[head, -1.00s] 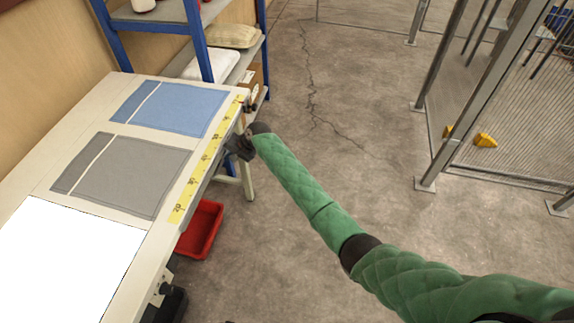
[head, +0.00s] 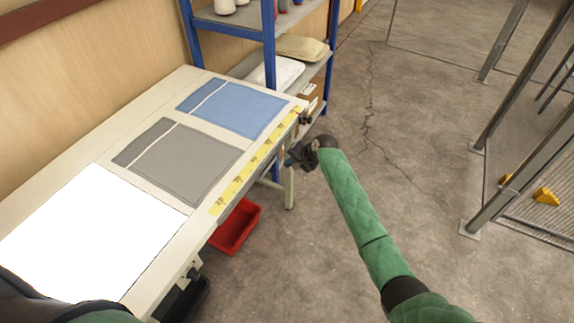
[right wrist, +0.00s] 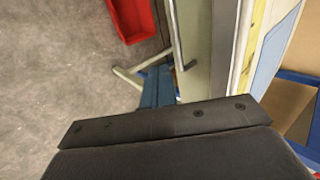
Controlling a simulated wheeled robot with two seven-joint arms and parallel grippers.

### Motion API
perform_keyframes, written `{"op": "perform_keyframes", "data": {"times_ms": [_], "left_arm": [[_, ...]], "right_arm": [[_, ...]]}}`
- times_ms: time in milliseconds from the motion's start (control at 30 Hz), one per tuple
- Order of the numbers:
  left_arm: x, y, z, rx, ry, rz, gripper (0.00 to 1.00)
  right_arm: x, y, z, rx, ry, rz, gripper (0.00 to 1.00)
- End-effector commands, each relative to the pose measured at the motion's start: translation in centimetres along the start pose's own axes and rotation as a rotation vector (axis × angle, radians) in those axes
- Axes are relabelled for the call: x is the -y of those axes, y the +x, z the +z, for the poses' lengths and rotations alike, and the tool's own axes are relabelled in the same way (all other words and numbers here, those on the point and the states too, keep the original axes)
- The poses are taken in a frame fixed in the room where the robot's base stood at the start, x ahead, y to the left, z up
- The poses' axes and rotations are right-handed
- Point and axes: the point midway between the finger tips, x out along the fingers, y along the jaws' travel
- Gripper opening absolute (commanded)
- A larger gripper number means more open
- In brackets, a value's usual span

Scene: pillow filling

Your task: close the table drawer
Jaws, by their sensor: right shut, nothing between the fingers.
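The table (head: 85,140) runs along the left of the head view. Its drawer sits under the right edge and is mostly hidden from above. In the right wrist view a pale upright panel (right wrist: 194,40) below the tabletop, with a dark handle-like bar, looks like the drawer front; how far it stands out I cannot tell. My right gripper (head: 294,157) is shut and empty, low beside the table's right edge near the far corner.
A blue cloth (head: 240,108), a grey cloth (head: 190,160), a white sheet (head: 90,230) and a yellow measuring strip (head: 255,160) lie on the table. A red bin (head: 236,228) is below its edge. A blue-framed shelf (head: 268,50) stands behind.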

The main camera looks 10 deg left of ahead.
Motion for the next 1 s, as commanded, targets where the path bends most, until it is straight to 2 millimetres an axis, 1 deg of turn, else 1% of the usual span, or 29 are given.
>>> {"op": "perform_keyframes", "data": {"times_ms": [33,100,167,400,533,700,867,1000], "left_arm": [[0.0,0.1,-0.2,0.002,-0.001,0.000,0.76],[-0.4,-0.7,-0.4,0.005,-0.003,0.004,0.76],[-0.7,-1.0,-0.6,0.009,-0.004,0.007,0.76],[-1.3,-2.9,-2.3,0.021,-0.012,0.016,0.76],[-1.5,-3.8,-3.0,0.028,-0.015,0.019,0.76],[-1.6,-4.4,-3.3,0.032,-0.017,0.021,0.76],[-1.6,-4.5,-3.4,0.033,-0.017,0.021,0.76],[-1.6,-4.4,-3.4,0.033,-0.017,0.021,0.76]], "right_arm": [[-0.2,-0.3,0.0,-0.002,-0.001,0.000,0.00],[-0.2,-1.1,-0.1,-0.001,-0.001,0.000,0.00],[-0.2,-1.7,-0.1,-0.002,-0.001,-0.001,0.00],[-0.2,-5.3,0.0,-0.002,-0.002,-0.001,0.00],[-0.1,-6.8,0.0,-0.001,-0.001,-0.001,0.00],[-0.1,-7.7,0.0,-0.001,0.000,0.000,0.00],[0.0,-7.8,0.0,0.000,-0.003,0.000,0.00],[0.1,-7.8,-0.1,-0.006,-0.063,-0.005,0.00]]}}
